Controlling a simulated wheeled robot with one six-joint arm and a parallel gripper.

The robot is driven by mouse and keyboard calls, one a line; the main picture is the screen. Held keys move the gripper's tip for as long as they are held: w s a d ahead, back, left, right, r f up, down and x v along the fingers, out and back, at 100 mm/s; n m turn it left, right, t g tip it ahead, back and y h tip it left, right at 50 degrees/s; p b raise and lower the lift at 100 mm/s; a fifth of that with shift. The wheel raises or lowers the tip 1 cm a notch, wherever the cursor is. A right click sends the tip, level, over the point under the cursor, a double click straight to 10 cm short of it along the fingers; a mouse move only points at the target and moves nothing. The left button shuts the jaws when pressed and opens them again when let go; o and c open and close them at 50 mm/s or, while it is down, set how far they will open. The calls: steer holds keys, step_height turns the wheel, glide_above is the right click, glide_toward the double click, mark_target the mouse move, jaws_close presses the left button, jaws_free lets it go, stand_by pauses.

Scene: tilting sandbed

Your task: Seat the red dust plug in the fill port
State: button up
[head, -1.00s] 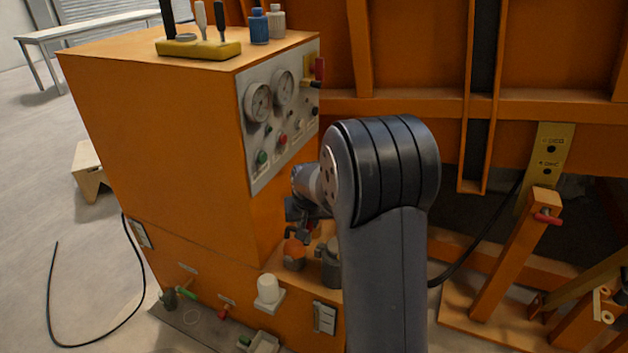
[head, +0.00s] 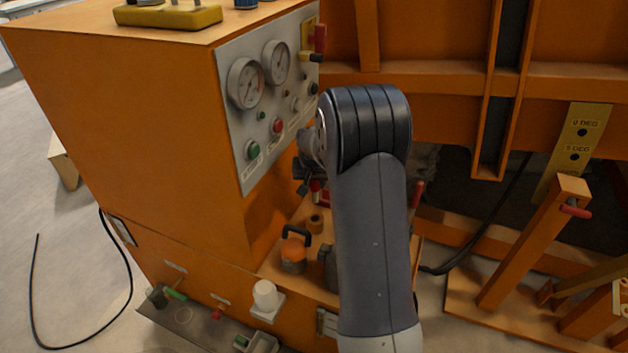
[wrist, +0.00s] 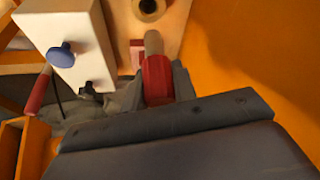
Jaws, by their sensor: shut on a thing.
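The red dust plug (wrist: 157,80) is between the grey fingers of my gripper (wrist: 158,92) in the wrist view. Its pale brown end points away from the gripper. A tan ring with a dark hole (wrist: 148,7), which looks like the fill port, lies beyond that end at the top of the view, apart from the plug. In the head view the ring (head: 316,222) sits on the orange ledge, and a bit of red plug (head: 316,188) shows above it. My arm hides most of the gripper there.
An orange cap with a black handle (head: 293,252) stands on the ledge, nearer than the ring. The gauge panel (head: 262,110) rises on the left. The wrist view shows a white box with a blue knob (wrist: 60,56) on the left and a bare orange wall (wrist: 260,50) on the right.

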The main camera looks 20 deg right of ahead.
mark_target(315, 197)
steer(key=shift+f, duration=0.15)
steer(key=shift+f+b, duration=2.25)
steer(key=shift+f, duration=0.55)
steer(key=shift+f+b, duration=2.2)
steer(key=shift+f, duration=0.45)
steer(key=o, duration=1)
steer(key=shift+s, duration=0.1)
steer(key=p+v, duration=0.1)
steer(key=v, duration=1)
steer(key=shift+a+p, duration=0.1)
steer(key=shift+p, duration=0.25)
